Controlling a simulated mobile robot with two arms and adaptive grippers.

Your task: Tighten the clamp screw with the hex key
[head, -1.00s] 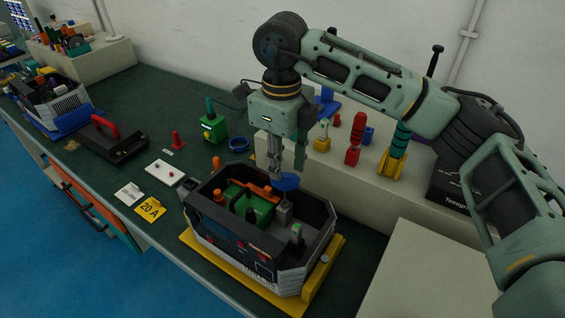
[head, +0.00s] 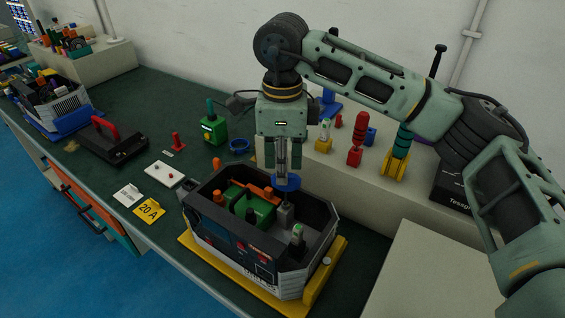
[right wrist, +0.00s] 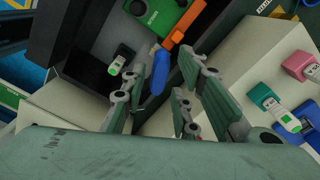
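A blue disc-like handle (head: 287,184), which seems to be the hex key's, stands above a grey block (head: 285,213) inside the dark open case (head: 215,235). The clamp screw itself is hidden or too small to make out. My right gripper (head: 283,168) points down just above the blue handle. In the right wrist view its fingers (right wrist: 168,85) stand apart, and the blue handle (right wrist: 159,75) shows between and beyond them, nearer the left finger. I cannot tell if it touches. My left gripper is not in view.
The case holds a green block (head: 250,206) and an orange part (head: 258,189), and sits on a yellow base (head: 322,280). A pale shelf (head: 340,185) behind bears red, blue and green-yellow items. A yellow 20 A card (head: 149,208) lies on the bench to the left.

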